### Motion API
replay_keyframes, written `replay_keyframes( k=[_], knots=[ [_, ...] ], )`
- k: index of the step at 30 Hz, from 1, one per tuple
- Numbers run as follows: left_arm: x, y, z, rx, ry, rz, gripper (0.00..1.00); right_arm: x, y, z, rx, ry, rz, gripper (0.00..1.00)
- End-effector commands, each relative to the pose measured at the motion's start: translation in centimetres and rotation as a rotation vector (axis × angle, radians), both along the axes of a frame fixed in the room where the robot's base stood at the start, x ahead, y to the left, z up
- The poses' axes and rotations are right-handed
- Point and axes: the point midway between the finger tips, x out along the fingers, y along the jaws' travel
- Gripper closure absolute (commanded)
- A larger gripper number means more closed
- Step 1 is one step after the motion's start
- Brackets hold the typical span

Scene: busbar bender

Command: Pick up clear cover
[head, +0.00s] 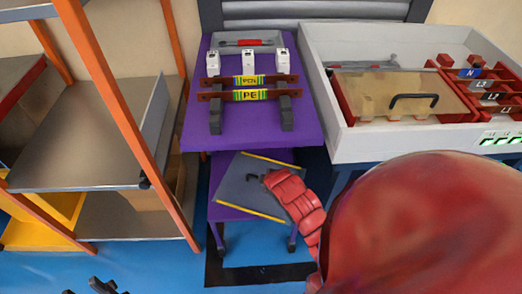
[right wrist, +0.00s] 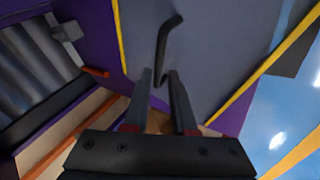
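A flat grey see-through-looking panel with yellow edges, likely the clear cover (head: 233,190), lies tilted over the lower level of the purple cart. Its black bent handle (head: 256,177) stands up from its face; the handle (right wrist: 163,45) also shows in the right wrist view. My right gripper (right wrist: 164,76) has its fingers apart, with the handle's near end close to or between the fingertips; I cannot tell whether they touch. Black parts, probably my left gripper (head: 103,287), are cut off at the bottom left edge.
The purple cart top (head: 193,135) holds busbars with yellow-green labels and white blocks. A white tray (head: 345,145) at right holds a brown panel (head: 390,88) with a black handle and labelled red bars. An orange-framed rack (head: 155,110) stands close on the left.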

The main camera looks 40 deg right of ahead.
Motion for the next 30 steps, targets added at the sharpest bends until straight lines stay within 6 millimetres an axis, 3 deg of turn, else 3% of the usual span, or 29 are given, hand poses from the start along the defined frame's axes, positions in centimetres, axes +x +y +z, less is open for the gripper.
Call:
replay_keyframes(
  k=[13,21,30],
  knots=[
    [0.0,0.0,-0.7,0.000,0.000,0.000,0.59,2.0,-0.5,-2.5,0.001,-0.001,0.001,0.75],
    [0.0,0.0,-1.4,0.000,0.000,0.000,0.59,4.0,-1.0,-5.3,0.001,0.003,-0.001,0.75],
    [0.0,0.0,-1.4,0.000,0.000,0.000,0.59,4.4,-1.1,-5.5,-0.001,-0.001,0.000,0.77]
  ],
)
